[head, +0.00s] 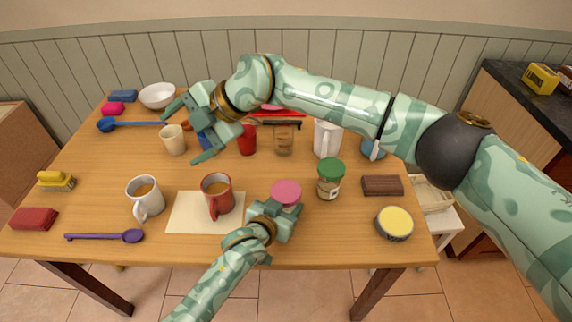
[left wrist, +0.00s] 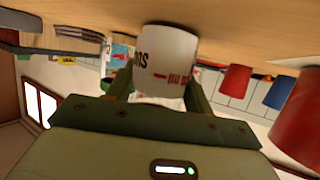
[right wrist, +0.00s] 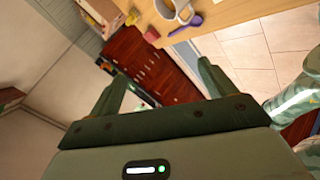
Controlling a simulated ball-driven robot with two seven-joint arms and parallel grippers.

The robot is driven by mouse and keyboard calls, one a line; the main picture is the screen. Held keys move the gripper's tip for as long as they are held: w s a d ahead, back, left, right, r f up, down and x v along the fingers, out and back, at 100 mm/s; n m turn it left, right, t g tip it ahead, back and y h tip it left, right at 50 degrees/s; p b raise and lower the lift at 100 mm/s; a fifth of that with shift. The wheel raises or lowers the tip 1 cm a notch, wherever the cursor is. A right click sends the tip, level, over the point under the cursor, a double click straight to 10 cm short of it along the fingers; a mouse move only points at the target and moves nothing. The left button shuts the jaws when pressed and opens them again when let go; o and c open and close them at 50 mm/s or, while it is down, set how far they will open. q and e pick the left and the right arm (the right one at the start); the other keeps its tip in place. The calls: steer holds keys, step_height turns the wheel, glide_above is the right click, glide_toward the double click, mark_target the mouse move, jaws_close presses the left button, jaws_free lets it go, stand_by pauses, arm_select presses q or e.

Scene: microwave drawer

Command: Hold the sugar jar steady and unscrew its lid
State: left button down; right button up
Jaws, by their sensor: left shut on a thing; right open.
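The sugar jar's pink lid (head: 286,192) shows in the head view near the front middle of the table. My left gripper (head: 286,213) comes from the front and is shut on the jar. In the left wrist view the white jar body (left wrist: 167,62), with partly visible lettering, sits between the fingers, against the wooden tabletop; that view is upside down and the lid is hidden there. My right gripper (head: 188,133) is open and empty, above the back left part of the table, well away from the jar. The right wrist view shows no jar.
A green-lidded jar (head: 331,180) stands just right of the sugar jar. A red mug (head: 217,193) stands to its left on a pale mat (head: 183,222). A beige cup (head: 173,140) is near my right gripper. A yellow-topped tin (head: 394,222) is at the front right.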

steer(key=w+a+r+m+t+y, duration=0.2)
steer(key=w+r+m+t+y, duration=0.15)
steer(key=r+m, duration=0.4)
steer(key=w+a+r+m+t+y, duration=0.25)
steer(key=r+m+t+y, duration=0.2)
steer(key=r, duration=0.55)
steer(key=w+d+r+m+t+h, duration=0.1)
steer(key=w+d+m+t+h, duration=0.9)
steer(key=m, duration=0.7)
steer(key=w+d+f+m+g+h, duration=0.2)
steer(key=d+f+m+h, duration=0.5)
steer(key=m+g+h, duration=0.1)
steer(key=m+g, duration=0.2)
steer(key=g, duration=1.3)
glide_above(286, 190)
steer(key=f, duration=2)
steer(key=shift+w+a+f, duration=0.15)
steer(key=shift+w+f, duration=0.1)
steer(key=shift+s+f, duration=0.25)
step_height(286, 190, down, 8)
steer(key=shift+r, duration=0.1)
